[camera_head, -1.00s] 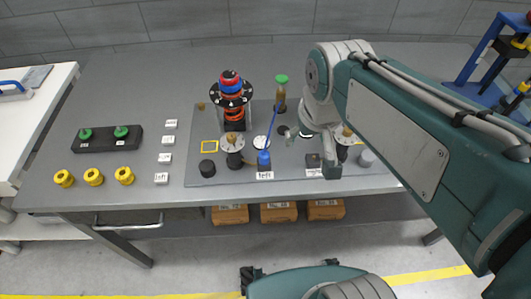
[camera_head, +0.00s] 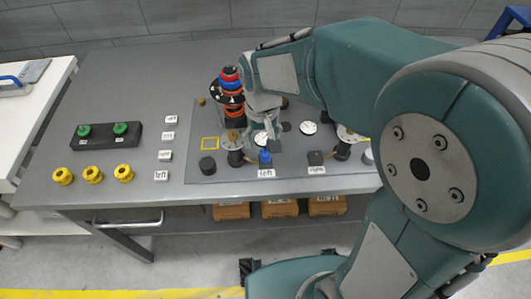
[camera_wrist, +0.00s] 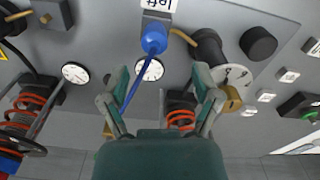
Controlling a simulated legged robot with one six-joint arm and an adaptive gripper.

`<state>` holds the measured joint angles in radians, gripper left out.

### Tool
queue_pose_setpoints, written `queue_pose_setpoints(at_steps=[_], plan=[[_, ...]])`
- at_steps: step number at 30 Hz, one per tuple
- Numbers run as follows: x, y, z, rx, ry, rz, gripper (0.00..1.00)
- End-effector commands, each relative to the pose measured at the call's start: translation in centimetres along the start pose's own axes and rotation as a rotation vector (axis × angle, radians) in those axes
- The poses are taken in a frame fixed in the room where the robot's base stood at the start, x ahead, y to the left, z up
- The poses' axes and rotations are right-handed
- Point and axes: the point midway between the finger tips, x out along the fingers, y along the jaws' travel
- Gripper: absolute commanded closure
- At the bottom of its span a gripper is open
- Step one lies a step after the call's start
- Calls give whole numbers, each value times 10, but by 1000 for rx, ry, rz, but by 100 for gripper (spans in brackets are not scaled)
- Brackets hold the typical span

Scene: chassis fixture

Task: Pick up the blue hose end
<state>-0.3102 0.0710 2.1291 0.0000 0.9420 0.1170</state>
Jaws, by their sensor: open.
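The blue hose end (camera_head: 265,158) stands at the front of the dark fixture board, just behind a "left" label. In the wrist view the blue hose end (camera_wrist: 153,40) is a rounded blue piece at top centre, with a thin blue hose (camera_wrist: 131,88) running down and left past the left finger. My gripper (camera_wrist: 160,84) is open, its two fingers spread, with the blue end beyond the tips and nothing held. In the head view my gripper (camera_head: 260,136) hangs over the board just behind the blue end and hides most of the hose.
A gauge (camera_wrist: 150,70) lies between my fingers. A dark cylinder with a round dial (camera_head: 234,140) stands left of the blue end. A red-and-blue coil tower (camera_head: 230,85) stands close behind. A black block (camera_head: 316,158) is to the right.

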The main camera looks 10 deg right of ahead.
Motion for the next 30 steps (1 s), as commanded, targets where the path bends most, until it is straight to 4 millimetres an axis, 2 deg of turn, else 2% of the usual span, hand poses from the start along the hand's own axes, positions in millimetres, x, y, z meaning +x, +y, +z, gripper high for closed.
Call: queue_pose_setpoints(at_steps=[9, 18, 19, 20, 21, 23, 24, 30], plan=[[44, 6, 4, 0, -3, 0, 20], [51, 6, 4, 0, 1, -1, 20], [51, 6, 4, 0, 1, -1, 24], [51, 6, 4, 0, 1, -1, 38], [51, 6, 4, 0, 1, -1, 55], [51, 6, 4, 0, 1, -1, 82], [51, 6, 4, 0, 1, -1, 100], [51, 6, 4, 0, 0, 0, 100]])
